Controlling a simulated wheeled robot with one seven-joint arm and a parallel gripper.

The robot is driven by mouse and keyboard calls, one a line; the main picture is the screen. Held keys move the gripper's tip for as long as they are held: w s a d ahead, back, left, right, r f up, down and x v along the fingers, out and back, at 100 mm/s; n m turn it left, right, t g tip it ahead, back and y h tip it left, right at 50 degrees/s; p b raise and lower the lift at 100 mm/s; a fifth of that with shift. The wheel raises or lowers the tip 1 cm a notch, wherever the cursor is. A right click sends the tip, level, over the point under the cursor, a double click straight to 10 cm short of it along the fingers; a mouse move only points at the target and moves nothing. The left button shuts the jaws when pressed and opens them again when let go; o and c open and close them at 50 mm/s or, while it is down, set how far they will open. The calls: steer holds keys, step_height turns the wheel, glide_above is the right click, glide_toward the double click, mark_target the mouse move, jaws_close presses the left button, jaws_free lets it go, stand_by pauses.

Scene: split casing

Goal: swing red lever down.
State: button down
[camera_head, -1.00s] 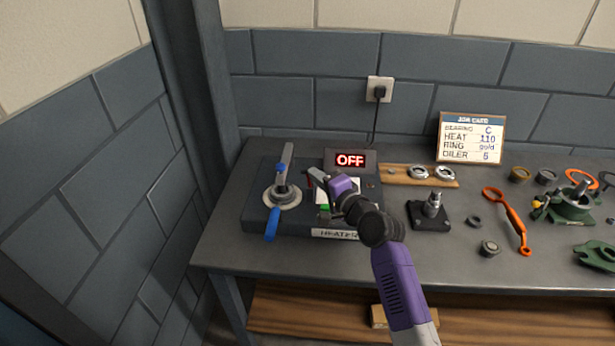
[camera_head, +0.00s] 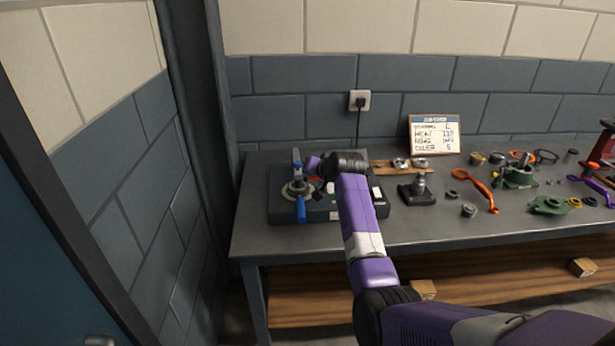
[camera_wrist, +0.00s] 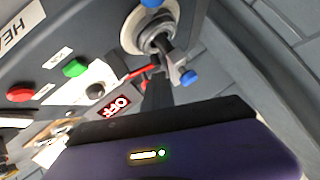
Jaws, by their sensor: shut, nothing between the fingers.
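The red lever (camera_wrist: 140,71) is a thin red bar on the dark heater box (camera_wrist: 95,22), between the black knob and the round clamp. Its red shows small beside my wrist in the head view (camera_head: 315,183). My gripper (camera_wrist: 156,84) is shut and empty; its dark fingers reach up to the red lever's end, close beside it. I cannot tell whether they touch. In the head view my purple wrist covers part of the heater box, and the fingertips are hard to make out. The display (camera_wrist: 114,107) reads OFF.
A round clamp (camera_wrist: 149,32) with blue-tipped handles stands right beside the fingers. A green button (camera_wrist: 75,68), a red button (camera_wrist: 20,93) and a black knob (camera_wrist: 95,91) sit on the box. A black stand (camera_head: 417,190) is to its right.

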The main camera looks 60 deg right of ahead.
steer(key=shift+w+a+f+n+g+h, duration=0.2)
steer(key=shift+w+f+n+g+h, duration=0.1)
steer(key=shift+f+n+g, duration=0.2)
steer(key=shift+w+a+f+n+g+h, duration=0.15)
steer(key=shift+f+n+g+h, duration=0.2)
steer(key=shift+g, duration=0.25)
steer(key=shift+r, duration=0.1)
steer(key=w+r+p+v, duration=0.1)
steer(key=w+r+v, duration=0.1)
steer(key=v, duration=1)
steer(key=shift+s+r, duration=0.25)
steer(key=shift+r, duration=0.15)
